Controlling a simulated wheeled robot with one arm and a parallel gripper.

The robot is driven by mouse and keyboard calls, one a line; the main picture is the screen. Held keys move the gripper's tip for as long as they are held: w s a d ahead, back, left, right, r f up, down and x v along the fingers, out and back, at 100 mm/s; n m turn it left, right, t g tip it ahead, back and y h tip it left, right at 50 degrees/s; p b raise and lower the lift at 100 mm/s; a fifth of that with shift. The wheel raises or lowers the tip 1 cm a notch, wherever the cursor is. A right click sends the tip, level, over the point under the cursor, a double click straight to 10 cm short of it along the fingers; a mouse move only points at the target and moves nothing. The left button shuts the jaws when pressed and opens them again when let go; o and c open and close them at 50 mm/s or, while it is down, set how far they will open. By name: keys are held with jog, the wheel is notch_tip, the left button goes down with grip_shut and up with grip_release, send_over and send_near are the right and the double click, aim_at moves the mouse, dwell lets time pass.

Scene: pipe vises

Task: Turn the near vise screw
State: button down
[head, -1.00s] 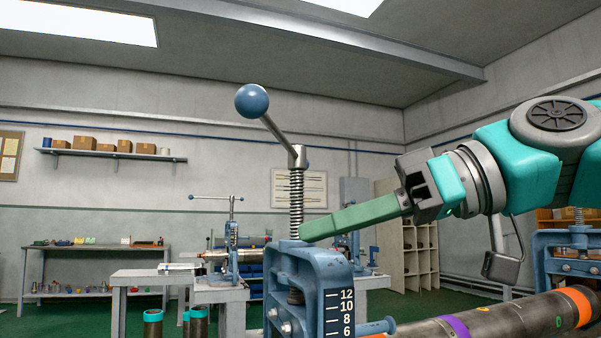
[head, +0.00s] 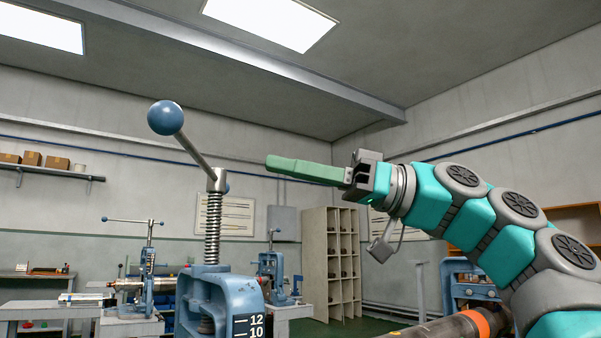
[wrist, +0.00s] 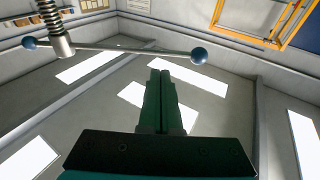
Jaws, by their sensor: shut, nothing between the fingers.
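The near vise (head: 222,296) is a blue frame with a number scale, at the lower middle of the head view. Its threaded screw (head: 213,228) rises upright from it. A handle bar (head: 195,151) with a blue ball (head: 166,118) crosses the screw's top and points up and left. The wrist view shows the bar (wrist: 120,49) with both ball ends and the screw (wrist: 56,30) at upper left. My gripper (head: 268,162) has long green fingers, shut and empty. In the head view it appears right of the screw top, at about its height, apart from the handle.
A pipe with an orange band (head: 472,322) lies at lower right, below my arm. Other blue vises (head: 150,275) stand on benches behind. A shelf unit (head: 330,262) stands at the back wall. The space around the handle looks clear.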

aim_at(191, 147)
jog(key=a, duration=0.3)
jog(key=a+r, duration=0.1)
jog(key=a, duration=0.5)
jog(key=shift+s+a+r, duration=0.15)
jog(key=shift+s+r, duration=0.05)
jog(key=shift+r, duration=0.15)
